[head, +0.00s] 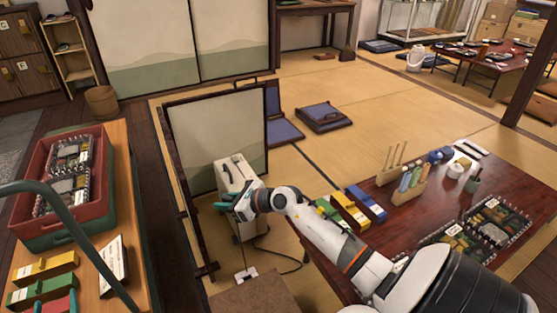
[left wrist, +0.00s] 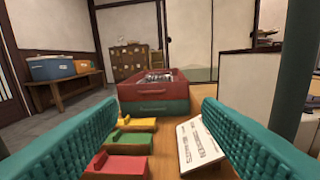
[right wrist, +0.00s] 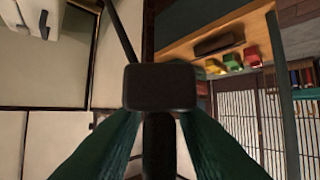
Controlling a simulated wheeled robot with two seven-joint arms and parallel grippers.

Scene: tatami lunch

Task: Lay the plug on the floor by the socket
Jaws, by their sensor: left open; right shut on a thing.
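My right gripper (head: 222,206) is in front of the white box-like appliance (head: 233,172), above the floor. In the right wrist view its green fingers (right wrist: 160,125) are shut on the black plug (right wrist: 160,87), and a dark cord (right wrist: 121,32) runs up from it. The plug is too small to make out in the head view. A small white piece that looks like the socket (head: 246,275) lies on the floor below the appliance, beside a loop of black cord (head: 290,262). My left gripper (left wrist: 160,150) is open and empty above the wooden counter.
A red crate (head: 88,227) with packed boxes and several coloured blocks (head: 42,268) fill the left counter (head: 128,180). A folding screen (head: 215,115) stands behind the appliance. A brown block (head: 252,297) is near the socket. A low red table (head: 440,190) is at right.

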